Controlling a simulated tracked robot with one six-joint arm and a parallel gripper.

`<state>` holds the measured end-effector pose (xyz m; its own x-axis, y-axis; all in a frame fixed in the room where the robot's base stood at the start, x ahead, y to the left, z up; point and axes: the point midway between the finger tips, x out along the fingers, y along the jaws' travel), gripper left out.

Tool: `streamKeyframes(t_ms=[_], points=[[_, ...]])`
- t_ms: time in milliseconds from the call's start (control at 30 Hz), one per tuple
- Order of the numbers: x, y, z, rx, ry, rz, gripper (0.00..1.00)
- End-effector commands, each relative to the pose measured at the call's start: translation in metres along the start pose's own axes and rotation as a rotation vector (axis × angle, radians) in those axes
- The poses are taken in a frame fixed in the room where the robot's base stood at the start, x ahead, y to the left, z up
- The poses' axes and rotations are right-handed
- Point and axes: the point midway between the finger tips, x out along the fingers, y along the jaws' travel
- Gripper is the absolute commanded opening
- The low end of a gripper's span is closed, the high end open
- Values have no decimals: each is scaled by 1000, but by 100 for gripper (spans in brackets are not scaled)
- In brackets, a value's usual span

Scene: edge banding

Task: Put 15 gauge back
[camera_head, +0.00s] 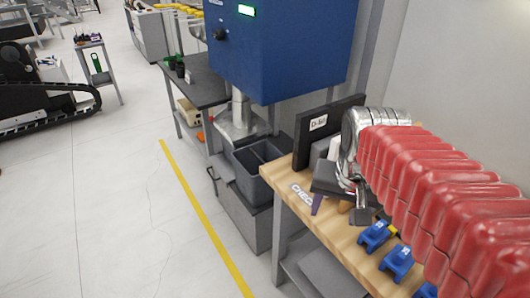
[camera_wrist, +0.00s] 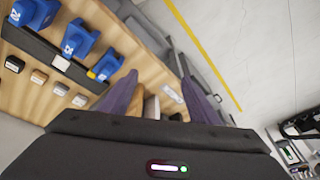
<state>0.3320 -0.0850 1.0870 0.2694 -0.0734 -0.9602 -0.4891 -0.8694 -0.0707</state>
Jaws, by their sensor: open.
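Several blue gauges stand in a row along the bench; the nearest to my gripper in the head view (camera_head: 374,236) also shows in the wrist view (camera_wrist: 107,64). Their small white number labels are too blurred to read surely, so I cannot tell which is the 15 gauge. My gripper (camera_head: 335,207) is over the bench beside the row, with its purple fingers spread apart in the wrist view (camera_wrist: 160,74). Tan and pale pieces (camera_wrist: 151,106) show between the fingers; I cannot tell whether they touch. No blue gauge is in the gripper.
The wooden bench (camera_head: 343,246) has a CHECK label (camera_head: 301,194) near its front edge. A dark labelled panel (camera_head: 318,134) stands behind my gripper. Grey bins (camera_head: 252,167) stand beside the bench. Open floor lies left.

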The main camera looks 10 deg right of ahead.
Motion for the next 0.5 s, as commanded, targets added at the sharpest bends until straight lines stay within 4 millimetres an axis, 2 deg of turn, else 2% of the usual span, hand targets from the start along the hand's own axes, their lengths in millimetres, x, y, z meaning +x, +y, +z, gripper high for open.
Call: streamKeyframes(t_ms=[33, 200, 400, 500], points=[[-3, -10, 10, -67, 25, -18, 56], [-10, -36, 39, -277, 105, -71, 56], [-13, -54, 65, -462, 178, -118, 56], [-13, -57, 70, -498, 193, -127, 56]])
